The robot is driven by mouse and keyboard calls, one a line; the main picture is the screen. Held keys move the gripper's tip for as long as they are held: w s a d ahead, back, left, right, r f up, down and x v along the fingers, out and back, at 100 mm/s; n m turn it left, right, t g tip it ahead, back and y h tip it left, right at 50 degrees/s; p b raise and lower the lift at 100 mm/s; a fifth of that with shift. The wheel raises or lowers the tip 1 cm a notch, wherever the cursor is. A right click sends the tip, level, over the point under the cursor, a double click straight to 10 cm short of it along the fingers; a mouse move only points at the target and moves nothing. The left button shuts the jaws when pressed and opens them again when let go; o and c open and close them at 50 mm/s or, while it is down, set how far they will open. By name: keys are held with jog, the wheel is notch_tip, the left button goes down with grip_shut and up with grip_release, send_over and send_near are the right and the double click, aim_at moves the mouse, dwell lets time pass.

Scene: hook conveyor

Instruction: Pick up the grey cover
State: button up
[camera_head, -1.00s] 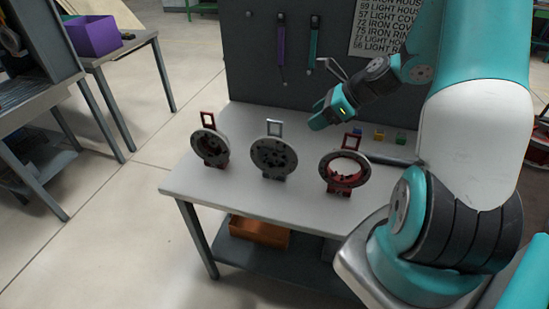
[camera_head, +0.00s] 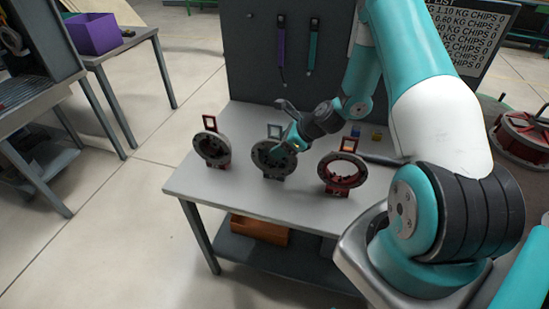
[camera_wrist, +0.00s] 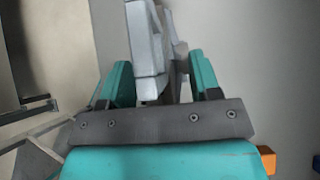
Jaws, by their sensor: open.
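The grey cover (camera_head: 262,163) is a round disc standing upright in the middle stand on the light table. My gripper (camera_head: 277,150) is at its upper right side, and partly hides it. In the wrist view my gripper (camera_wrist: 160,80) is open, with one teal finger on each side of grey parts. The nearer grey part is the upright frame (camera_wrist: 144,50) of the stand; the darker edge behind it (camera_wrist: 181,68) looks like the cover. Whether the fingers touch it cannot be told.
A dark grey ring part (camera_head: 212,147) stands to the left, and a red-and-grey ring (camera_head: 343,172) close to the right. A dark pegboard (camera_head: 255,60) rises behind the table. Small coloured blocks (camera_head: 377,135) lie at the back right.

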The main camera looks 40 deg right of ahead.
jog(key=shift+f, duration=0.1)
grip_shut()
dwell(0.4)
notch_tip(320, 180, up, 20)
jog(key=b, duration=0.2)
